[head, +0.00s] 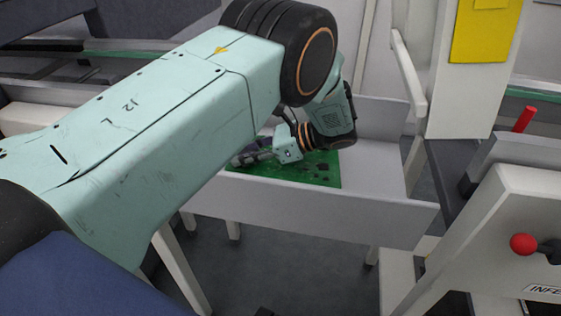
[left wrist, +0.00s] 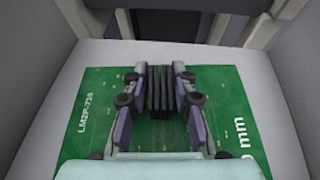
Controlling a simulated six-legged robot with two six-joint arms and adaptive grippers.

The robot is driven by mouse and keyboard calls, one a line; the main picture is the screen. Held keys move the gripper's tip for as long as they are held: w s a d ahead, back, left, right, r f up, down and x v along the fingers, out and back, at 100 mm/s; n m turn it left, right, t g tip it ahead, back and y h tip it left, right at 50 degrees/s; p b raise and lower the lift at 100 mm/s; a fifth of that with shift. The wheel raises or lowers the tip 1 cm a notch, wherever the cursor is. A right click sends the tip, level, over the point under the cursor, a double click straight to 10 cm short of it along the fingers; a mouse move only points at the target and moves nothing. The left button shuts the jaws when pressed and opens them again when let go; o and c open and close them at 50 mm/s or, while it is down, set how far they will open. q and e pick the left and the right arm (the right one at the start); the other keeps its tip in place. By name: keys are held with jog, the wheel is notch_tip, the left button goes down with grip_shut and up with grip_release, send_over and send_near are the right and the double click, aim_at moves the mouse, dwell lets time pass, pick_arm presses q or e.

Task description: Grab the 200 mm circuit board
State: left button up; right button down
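A green circuit board (head: 315,170) lies flat in a white tray (head: 325,217) in the head view. In the left wrist view the board (left wrist: 92,95) carries white print, "LM2P-71" on its left and a partly hidden number ending in "0 mm" on its right. A black ribbed block (left wrist: 161,90) stands up from its middle. My left gripper (left wrist: 160,72) has its fingers drawn in on both sides of this block, with no clear gap between, so it looks shut on it. In the head view the left gripper (head: 252,157) is low over the board, partly hidden by my arm. My right gripper is not in view.
The tray's walls rise around the board. A white trolley frame with a yellow panel (head: 487,30) stands at the right. A red ball knob (head: 523,244) and a red handle (head: 525,118) stick out at the right. Grey floor (head: 290,270) shows below the tray.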

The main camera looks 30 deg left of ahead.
pick_arm(q)
grip_shut()
jog(key=shift+w, duration=0.1)
dwell(0.3)
